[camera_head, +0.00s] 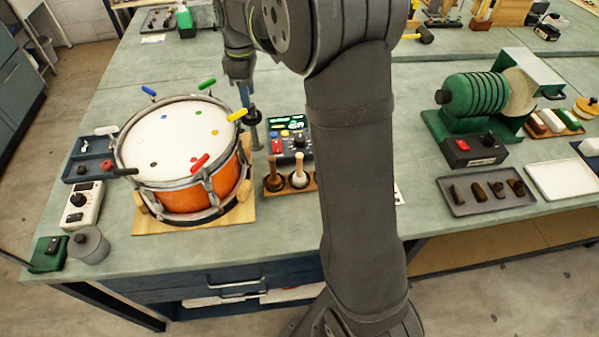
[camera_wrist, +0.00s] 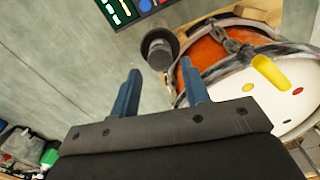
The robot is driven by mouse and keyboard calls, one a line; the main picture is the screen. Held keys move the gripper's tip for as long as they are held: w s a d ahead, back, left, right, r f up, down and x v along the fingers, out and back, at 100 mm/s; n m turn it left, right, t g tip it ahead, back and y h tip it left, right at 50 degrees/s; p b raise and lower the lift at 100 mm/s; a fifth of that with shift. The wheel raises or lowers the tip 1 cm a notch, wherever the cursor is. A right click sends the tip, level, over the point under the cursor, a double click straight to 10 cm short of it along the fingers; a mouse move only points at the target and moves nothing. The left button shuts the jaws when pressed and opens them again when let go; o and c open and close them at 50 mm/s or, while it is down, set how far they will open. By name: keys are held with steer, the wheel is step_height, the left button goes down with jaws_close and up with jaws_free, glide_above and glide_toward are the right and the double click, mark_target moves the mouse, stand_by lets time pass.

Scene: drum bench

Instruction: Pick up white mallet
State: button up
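Two mallets stand in a small wooden holder (camera_head: 290,184) right of the drum in the head view. The right mallet (camera_head: 299,165) has a pale, near-white handle and looks like the white one; the left mallet (camera_head: 273,165) is brown. Their lower ends sit in dark rings, and I cannot make out the heads. My gripper (camera_head: 245,96) is behind the drum's right side, above and away from the holder. In the wrist view its two blue fingers (camera_wrist: 158,85) are apart with nothing between them. Neither mallet can be made out in the wrist view.
The orange drum (camera_head: 219,183) with coloured tabs stands on a wooden board left of the holder. A dark cylinder (camera_wrist: 161,46) stands beside it. My arm covers the bench to the holder's right.

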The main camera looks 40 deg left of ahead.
steer(key=s+d+r+m, duration=0.1)
steer(key=d+r+m, duration=0.25)
steer(key=d, duration=0.45)
steer(key=r+m, duration=0.1)
steer(key=m, duration=0.5)
glide_above(299, 165)
step_height(299, 165, down, 11)
steer(key=shift+r, duration=0.15)
steer(key=shift+w+a+f, duration=0.1)
steer(key=shift+f, duration=0.95)
steer(key=shift+w+a+f, duration=0.1)
steer(key=shift+w+f, duration=0.05)
steer(key=shift+f, duration=0.85)
steer(key=shift+w+a+f, duration=0.1)
steer(key=shift+f, duration=0.95)
steer(key=shift+c, duration=0.4)
jaws_close()
